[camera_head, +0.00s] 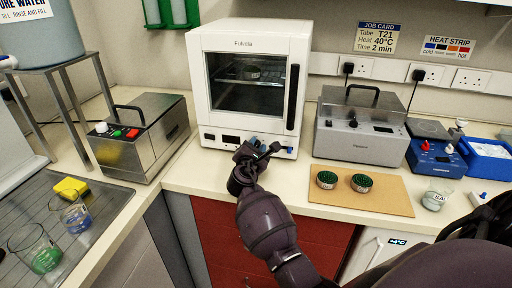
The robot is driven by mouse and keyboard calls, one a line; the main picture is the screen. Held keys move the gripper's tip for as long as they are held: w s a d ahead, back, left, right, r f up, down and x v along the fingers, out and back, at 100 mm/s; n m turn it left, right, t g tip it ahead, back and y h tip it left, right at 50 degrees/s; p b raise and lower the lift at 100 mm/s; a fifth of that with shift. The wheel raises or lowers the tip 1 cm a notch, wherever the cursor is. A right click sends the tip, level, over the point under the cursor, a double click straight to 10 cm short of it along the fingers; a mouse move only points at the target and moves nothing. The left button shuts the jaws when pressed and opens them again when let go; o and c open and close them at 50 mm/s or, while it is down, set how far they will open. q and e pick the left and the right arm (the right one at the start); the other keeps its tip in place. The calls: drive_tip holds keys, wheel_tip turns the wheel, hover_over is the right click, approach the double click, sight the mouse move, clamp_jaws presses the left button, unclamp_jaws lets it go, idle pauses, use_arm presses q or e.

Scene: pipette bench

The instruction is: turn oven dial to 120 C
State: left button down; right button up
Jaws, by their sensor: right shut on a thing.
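The white oven (211,92) stands at the back middle of the bench. Its door is closed, with a dark window and a black vertical handle at the right. A low control strip holds a small dark display (231,139), too small to read. My right gripper (264,150) is at the right part of this strip, shut on the oven dial. The dial is mostly hidden by the fingers, so its setting cannot be read. A bit of blue shows beside the fingers. My left gripper is not in view.
A tan board (388,196) with two green-topped round racks lies to the right, near a grey lidded bath (359,133). A steel bath (143,139) stands left of the oven. Beakers stand on the drain tray (105,194) at left. The counter just left of my gripper is clear.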

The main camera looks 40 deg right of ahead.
drive_tip(key=shift+f, duration=0.1)
drive_tip(key=shift+f+m+b, duration=0.1)
drive_tip(key=shift+m+b, duration=0.3)
drive_tip(key=shift+m, duration=0.3)
drive_tip(key=m+b, duration=0.1)
drive_tip(key=m, duration=0.2)
drive_tip(key=shift+s+f, duration=0.1)
drive_tip(key=shift+f, duration=0.05)
drive_tip(key=shift+d+m+b, duration=0.1)
drive_tip(key=shift+m+b, duration=0.45)
drive_tip(key=shift+m, duration=0.75)
drive_tip(key=o, duration=0.8)
drive_tip(key=shift+s, duration=0.1)
